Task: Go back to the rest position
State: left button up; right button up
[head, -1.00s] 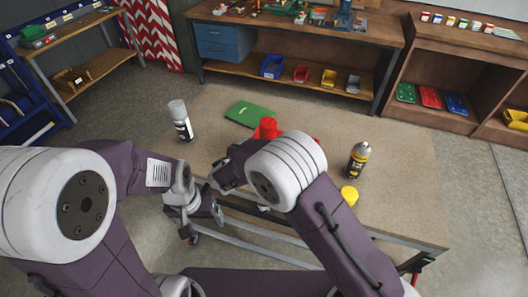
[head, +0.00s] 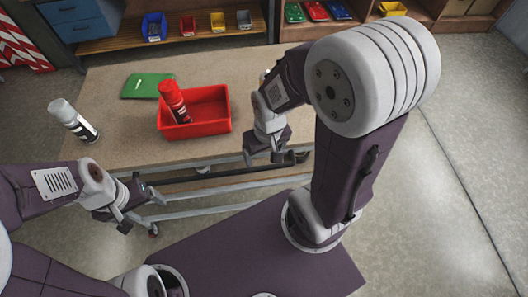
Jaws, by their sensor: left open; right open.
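My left gripper (head: 136,208) is open and empty, low in front of the table's left front edge. My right gripper (head: 264,158) is open and empty, pointing down at the table's front edge, right of the red bin. The red bin (head: 213,120) sits on the table (head: 120,143). A red spray can (head: 173,98) leans tilted inside it. A white-capped spray can (head: 73,120) stands at the table's left side. A green lid-like plate (head: 146,86) lies flat behind the bin. My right arm hides the table's right part.
A workbench at the back has a wooden shelf (head: 110,43) holding blue (head: 154,27), red, yellow and grey bins. A shelf unit at the back right holds coloured trays (head: 317,12). Grey floor (head: 450,210) is open to the right.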

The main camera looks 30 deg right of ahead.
jog(key=shift+w, duration=0.15)
notch_tip(320, 180, down, 6)
jog(key=b, duration=0.6)
jog(key=shift+d, duration=0.1)
dwell(0.7)
